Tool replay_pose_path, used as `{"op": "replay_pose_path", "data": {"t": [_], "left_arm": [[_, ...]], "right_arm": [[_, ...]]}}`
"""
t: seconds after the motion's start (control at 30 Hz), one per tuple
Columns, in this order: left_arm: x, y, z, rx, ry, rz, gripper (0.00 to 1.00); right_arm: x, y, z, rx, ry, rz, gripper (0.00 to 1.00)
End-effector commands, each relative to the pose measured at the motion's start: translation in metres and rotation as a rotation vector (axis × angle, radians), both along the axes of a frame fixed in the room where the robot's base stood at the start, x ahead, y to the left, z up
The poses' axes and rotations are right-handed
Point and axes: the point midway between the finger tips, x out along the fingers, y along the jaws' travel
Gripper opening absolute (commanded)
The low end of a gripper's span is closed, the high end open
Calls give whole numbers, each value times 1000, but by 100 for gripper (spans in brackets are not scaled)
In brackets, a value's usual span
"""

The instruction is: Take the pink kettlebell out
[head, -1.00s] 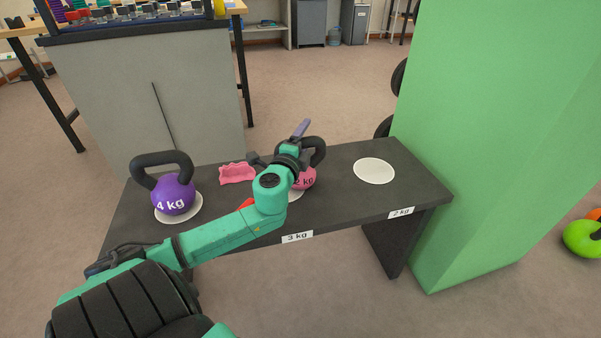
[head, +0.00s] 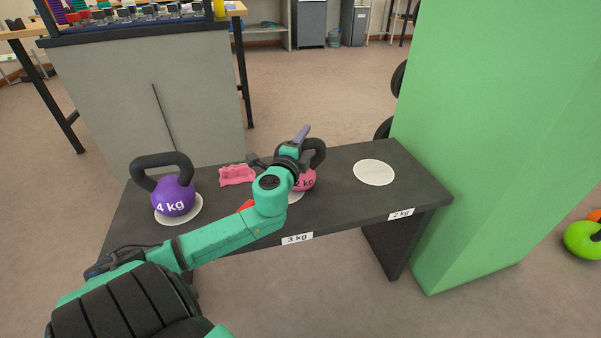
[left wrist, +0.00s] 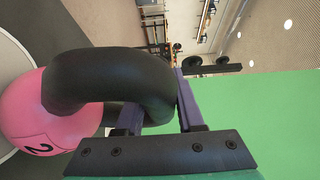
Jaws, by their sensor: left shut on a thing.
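The pink kettlebell (head: 304,180) stands on the middle white disc (head: 297,197) of the dark bench, partly hidden behind my left arm. Its label appears to read 2 kg. My left gripper (head: 301,136) is at its black handle (head: 318,150). In the left wrist view the gripper (left wrist: 157,108) is shut on the black handle (left wrist: 100,75), with a purple finger on each side. The pink body (left wrist: 40,120) lies to the left in that view, above or on a pale disc. My right gripper is not in view.
A purple 4 kg kettlebell (head: 174,195) stands on the left disc. An empty white disc (head: 374,172) is at the right, above the 2 kg label. A pink wavy-edged piece (head: 237,175) lies behind my arm. A green pillar (head: 490,140) borders the bench's right end.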

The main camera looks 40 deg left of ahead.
Motion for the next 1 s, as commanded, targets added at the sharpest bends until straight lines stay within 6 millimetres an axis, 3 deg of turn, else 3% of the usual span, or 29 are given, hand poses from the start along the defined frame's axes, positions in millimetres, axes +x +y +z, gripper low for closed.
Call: {"op": "replay_pose_path", "data": {"t": [0.67, 1.0], "left_arm": [[0, -1, -2, -3, 4, -2, 0], [0, -1, 8, 3, -7, -2, 0]], "right_arm": [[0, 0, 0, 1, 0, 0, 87], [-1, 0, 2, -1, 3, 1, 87]]}}
